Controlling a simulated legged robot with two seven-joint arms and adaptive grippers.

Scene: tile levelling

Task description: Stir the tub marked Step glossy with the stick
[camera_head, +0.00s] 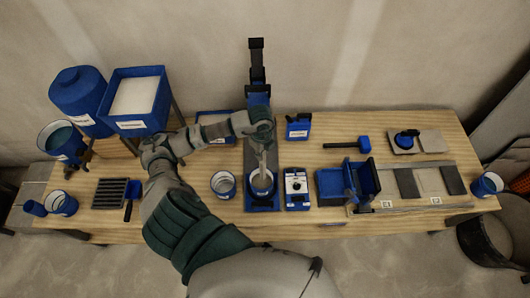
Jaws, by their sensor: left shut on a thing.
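My left gripper (263,143) is above the middle of the table, pointing down. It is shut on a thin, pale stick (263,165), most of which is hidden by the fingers. The stick's lower end reaches down to the mouth of a blue and white tub (262,188), which stands on a blue base at the front of a dark upright stand. I cannot tell whether the stick touches the contents. Another tub (223,185) stands just left of it. The tub labels are too small to read, so I cannot tell which says Step glossy. My right gripper is not in view.
A blue and white device (297,188) sits close to the right of the tub. A large blue bin (137,122) stands left. Bare wood shows at the back right.

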